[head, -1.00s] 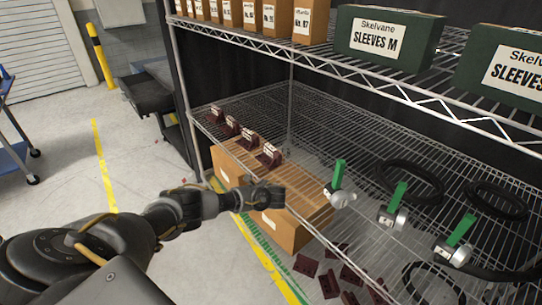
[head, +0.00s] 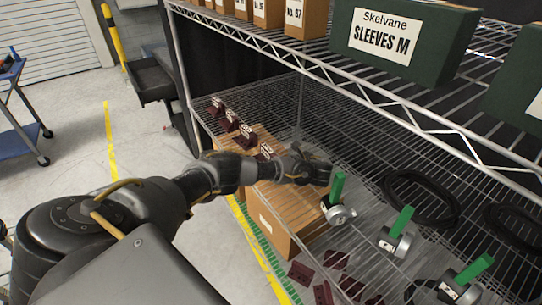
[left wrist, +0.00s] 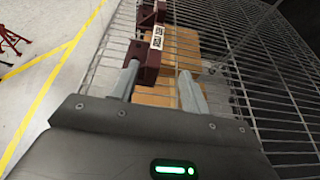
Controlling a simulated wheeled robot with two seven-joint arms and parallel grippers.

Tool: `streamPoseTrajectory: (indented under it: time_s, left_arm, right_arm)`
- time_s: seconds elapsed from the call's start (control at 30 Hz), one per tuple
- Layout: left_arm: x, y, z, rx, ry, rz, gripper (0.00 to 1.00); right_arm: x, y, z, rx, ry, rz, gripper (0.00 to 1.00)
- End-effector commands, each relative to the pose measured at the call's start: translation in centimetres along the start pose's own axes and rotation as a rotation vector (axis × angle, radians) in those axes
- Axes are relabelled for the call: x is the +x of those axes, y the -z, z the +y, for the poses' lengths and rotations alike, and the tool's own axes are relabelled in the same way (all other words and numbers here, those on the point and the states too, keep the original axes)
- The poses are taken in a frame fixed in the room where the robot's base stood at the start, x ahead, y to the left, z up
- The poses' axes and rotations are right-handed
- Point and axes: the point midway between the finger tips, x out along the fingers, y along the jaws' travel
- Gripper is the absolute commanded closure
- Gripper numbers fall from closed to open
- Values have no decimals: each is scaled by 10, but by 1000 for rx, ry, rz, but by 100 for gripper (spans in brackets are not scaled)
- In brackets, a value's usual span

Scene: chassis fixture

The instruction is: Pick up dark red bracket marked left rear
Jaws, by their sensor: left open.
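Several dark red brackets with white labels stand in a row along the left end of the wire shelf. In the head view, the nearest bracket (head: 267,152) is partly hidden by my left arm, and another bracket (head: 247,138) stands behind it. The labels are too small to read. My left gripper (head: 318,172) reaches over the shelf near a green-handled clamp. In the left wrist view, my left gripper (left wrist: 160,72) is open, with a dark red bracket (left wrist: 146,68) ahead, close to its left finger. I cannot tell whether they touch. My right gripper is out of view.
Cardboard boxes (head: 290,222) show below the shelf wires. Green-handled clamps (head: 338,204) and black rings (head: 420,198) occupy the right side. Loose dark red pieces (head: 300,272) show at lower middle. The upper shelf holds a green sleeves box (head: 400,42).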

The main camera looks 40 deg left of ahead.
Motion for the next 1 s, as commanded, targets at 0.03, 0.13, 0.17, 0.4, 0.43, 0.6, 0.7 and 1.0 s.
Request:
streamPoseTrajectory:
  time_s: [0.03,0.13,0.17,0.4,0.43,0.6,0.7,1.0]
  left_arm:
    - [9,-1,2,1,-5,-2,54]
    - [25,-1,1,-1,-3,-2,54]
    - [29,-1,1,-1,-4,-2,54]
    - [44,-1,-1,0,2,0,54]
    - [44,0,-1,0,3,0,54]
    - [56,-4,2,1,-1,-1,54]
    - [72,-6,5,0,-2,-2,54]
    - [97,-4,5,-1,2,0,54]
  right_arm:
    - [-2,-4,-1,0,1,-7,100]
    - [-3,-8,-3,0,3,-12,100]
    - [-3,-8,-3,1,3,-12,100]
    - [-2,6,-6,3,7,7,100]
    - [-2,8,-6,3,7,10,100]
    - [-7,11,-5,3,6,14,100]
    - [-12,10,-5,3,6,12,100]
    - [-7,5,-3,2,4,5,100]
